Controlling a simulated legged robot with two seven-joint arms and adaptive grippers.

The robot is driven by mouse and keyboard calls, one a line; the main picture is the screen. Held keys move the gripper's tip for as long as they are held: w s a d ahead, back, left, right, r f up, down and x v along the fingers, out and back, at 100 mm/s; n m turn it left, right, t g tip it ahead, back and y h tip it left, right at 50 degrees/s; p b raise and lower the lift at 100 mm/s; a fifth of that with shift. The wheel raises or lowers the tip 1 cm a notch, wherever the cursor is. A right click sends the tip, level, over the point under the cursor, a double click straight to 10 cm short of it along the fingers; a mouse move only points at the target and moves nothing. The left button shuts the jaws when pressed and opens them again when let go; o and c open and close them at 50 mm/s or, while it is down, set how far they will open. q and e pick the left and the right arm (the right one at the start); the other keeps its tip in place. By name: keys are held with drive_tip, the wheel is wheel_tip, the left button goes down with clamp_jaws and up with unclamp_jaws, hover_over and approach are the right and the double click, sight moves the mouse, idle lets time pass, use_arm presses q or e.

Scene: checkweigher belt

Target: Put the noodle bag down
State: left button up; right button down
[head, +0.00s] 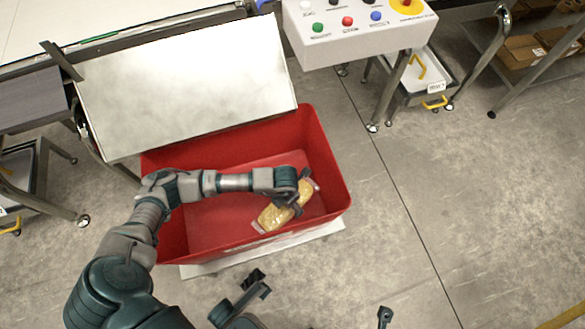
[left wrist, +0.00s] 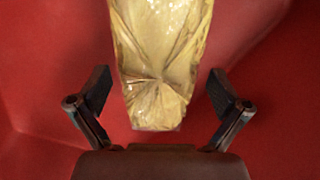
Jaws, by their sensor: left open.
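The noodle bag (head: 271,217) is a clear bag with yellow contents, lying in the red bin (head: 333,180) near its right end. My left gripper (head: 291,201) is over the bag inside the bin and partly hides it. In the left wrist view the bag (left wrist: 160,60) lies between and beyond the two spread fingers of my left gripper (left wrist: 160,100), with red gaps on both sides, so the gripper is open and not touching it there. My right gripper (head: 320,296) is at the bottom edge, fingers spread wide, empty, and partly cut off.
A pale sloping plate (head: 185,80) stands along the bin's back edge. A white control box (head: 355,30) with coloured buttons is behind right. The bin rests on a light stand (head: 205,270). The left part of the bin floor is clear, though my arm crosses it.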

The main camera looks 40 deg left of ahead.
use_arm(q)
wheel_tip(320, 180, down, 2)
drive_tip(key=shift+f, duration=0.15)
drive_tip(key=shift+a+r, duration=0.15)
drive_tip(key=shift+r, duration=0.05)
drive_tip(key=c, duration=1.4)
